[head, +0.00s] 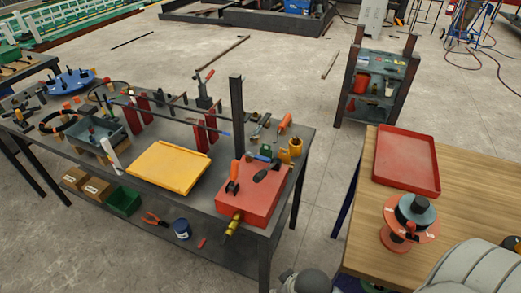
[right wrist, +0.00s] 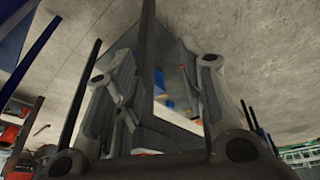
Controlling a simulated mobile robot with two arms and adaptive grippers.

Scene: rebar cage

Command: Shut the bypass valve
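A red box (head: 252,200) stands on the near right corner of the dark metal table. An orange lever (head: 234,177) and a black-handled lever (head: 267,171) rise from its top. A brass fitting (head: 233,224) sticks out of its front side. No label shows which lever is the bypass valve, and I cannot tell whether either is open or shut. My right gripper (right wrist: 158,85) shows in the right wrist view with its fingers apart and nothing held between them. A dark upright post shows beyond the fingers. My left gripper is not in view.
A yellow tray (head: 168,167) lies left of the red box. A dark post (head: 237,115) stands behind the box. Loose tools and fittings lie near it. A wooden table (head: 470,185) with a red tray (head: 407,160) and a spool (head: 409,222) is at right.

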